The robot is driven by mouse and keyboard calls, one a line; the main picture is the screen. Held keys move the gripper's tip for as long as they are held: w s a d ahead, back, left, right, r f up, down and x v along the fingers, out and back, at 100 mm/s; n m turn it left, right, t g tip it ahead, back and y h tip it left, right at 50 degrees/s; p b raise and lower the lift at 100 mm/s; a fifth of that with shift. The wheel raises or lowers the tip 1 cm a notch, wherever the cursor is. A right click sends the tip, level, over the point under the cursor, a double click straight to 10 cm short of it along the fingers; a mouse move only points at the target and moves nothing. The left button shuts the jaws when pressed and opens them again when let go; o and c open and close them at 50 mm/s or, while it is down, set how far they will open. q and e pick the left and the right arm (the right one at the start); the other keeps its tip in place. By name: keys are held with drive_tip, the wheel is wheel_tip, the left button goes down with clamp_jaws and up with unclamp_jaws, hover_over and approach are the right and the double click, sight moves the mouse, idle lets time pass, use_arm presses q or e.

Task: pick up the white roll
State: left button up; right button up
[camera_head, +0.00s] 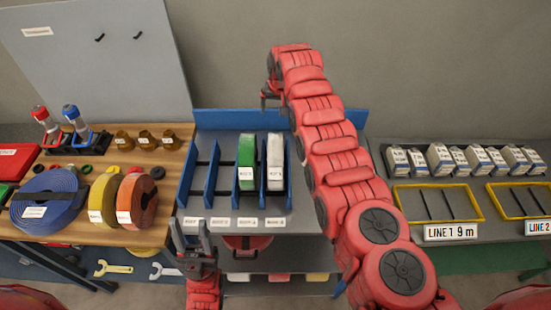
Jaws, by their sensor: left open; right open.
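The white roll (275,162) stands in the rightmost slot of a blue-divided rack (211,175). A dark mark shows on its side. A green roll (246,163) stands in the slot to its left, with a divider between them. My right gripper (271,96) is open and empty, beyond the far end of the white roll and apart from it. My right arm passes close along the roll's right side. My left gripper (190,240) is open and empty at the rack's front left corner, away from the roll.
The rack's two left slots are empty. A wooden bench (90,158) at left holds blue, yellow and orange coils and bottles. A grey table (430,210) at right carries several white packages (440,160) and yellow-framed trays (437,203). A grey panel (100,60) stands at back left.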

sight(277, 142)
drive_tip(key=s+r+g+h, duration=0.1)
drive_tip(key=s+r+g, duration=0.3)
drive_tip(key=s+r, duration=0.5)
drive_tip(key=f+b, duration=0.2)
drive_tip(key=f, duration=0.1)
drive_tip(key=s+f+b, duration=0.1)
drive_tip(key=f+b, duration=0.4)
drive_tip(key=f, duration=0.1)
drive_tip(key=shift+s, duration=0.2)
wheel_tip(277, 142, down, 2)
drive_tip(key=shift+f+b, duration=0.1)
drive_tip(key=shift+b, duration=0.8)
drive_tip(key=shift+a+f+p, duration=0.1)
drive_tip(key=shift+p, duration=0.45)
drive_tip(key=shift+f, duration=0.85)
wheel_tip(277, 142, down, 4)
drive_tip(key=p, duration=0.4)
drive_tip(key=shift+f, duration=0.6)
drive_tip(key=shift+a, duration=0.1)
clamp_jaws()
